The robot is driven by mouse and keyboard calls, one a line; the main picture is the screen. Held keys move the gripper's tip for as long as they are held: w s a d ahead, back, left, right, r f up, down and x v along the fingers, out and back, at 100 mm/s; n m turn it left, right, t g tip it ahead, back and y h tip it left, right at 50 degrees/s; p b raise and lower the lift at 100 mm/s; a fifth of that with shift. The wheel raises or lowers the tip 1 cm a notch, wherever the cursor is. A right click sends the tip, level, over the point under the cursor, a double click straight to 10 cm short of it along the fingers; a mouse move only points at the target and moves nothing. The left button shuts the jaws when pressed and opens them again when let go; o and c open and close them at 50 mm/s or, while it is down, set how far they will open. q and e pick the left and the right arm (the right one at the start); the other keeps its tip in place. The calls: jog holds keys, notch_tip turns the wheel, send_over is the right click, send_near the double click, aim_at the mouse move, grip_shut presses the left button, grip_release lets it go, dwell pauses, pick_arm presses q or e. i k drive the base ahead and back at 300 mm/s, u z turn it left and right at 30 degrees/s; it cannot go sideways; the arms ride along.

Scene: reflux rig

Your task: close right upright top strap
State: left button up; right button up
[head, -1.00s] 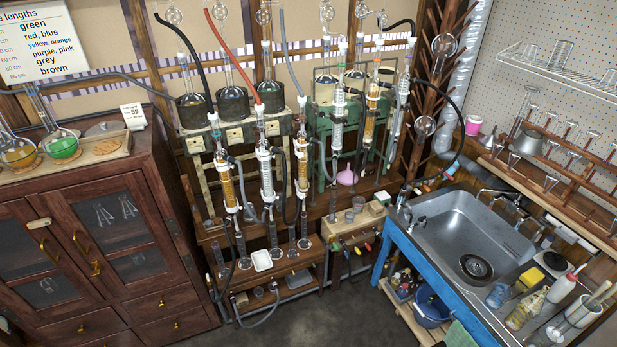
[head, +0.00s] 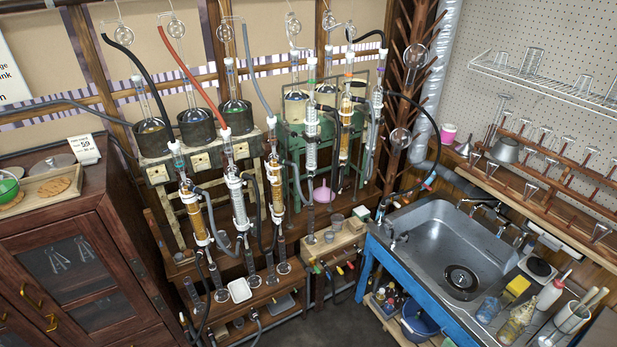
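The reflux rig stands against the back wall. A cream frame (head: 166,215) on the left and a green frame (head: 292,147) on the right each carry upright glass columns. The right group has a white-filled column (head: 311,140), an amber column (head: 345,127) and a paler column (head: 375,108). The left group has two amber columns (head: 196,219) (head: 276,186) and a pale one (head: 238,204) between them. Straps are too small to tell apart, so I cannot see whether any top strap is open or closed. Neither gripper is in view.
A blue sink bench (head: 408,287) stands to the right, with bottles near its front. A dark wooden cabinet (head: 75,235) is at the left. A low shelf (head: 262,296) and a small wooden block (head: 345,243) stand under the columns. Dark floor shows at the bottom.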

aim_at(273, 179)
jog(key=z, duration=0.2)
jog(key=i, duration=0.7)
jog(key=u, duration=0.55)
jog(key=i, duration=0.45)
jog(key=u, duration=0.55)
